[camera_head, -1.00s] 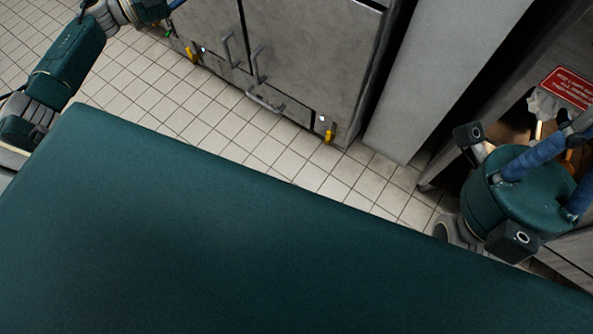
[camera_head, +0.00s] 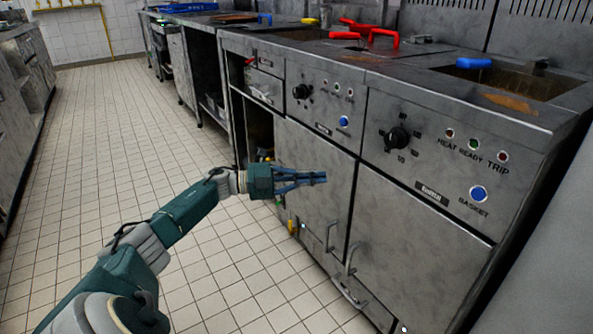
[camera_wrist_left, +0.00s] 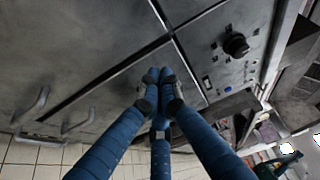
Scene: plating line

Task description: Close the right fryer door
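The right fryer door (camera_head: 415,250) is a grey metal panel below the right control panel, and looks about flush with the fryer front. Its bar handle (camera_head: 351,261) is near its left edge. The left fryer door (camera_head: 312,185) is beside it, with its own handle (camera_head: 330,237). My left gripper (camera_head: 318,178) is in front of the left fryer door, fingers drawn together and empty. Contact cannot be told. My right gripper is out of view.
The fryer control panels (camera_head: 440,150) carry knobs and a blue button. Red handles (camera_head: 370,32) lie on top. An open compartment (camera_head: 258,130) is left of the left door. The tiled aisle (camera_head: 110,140) is clear.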

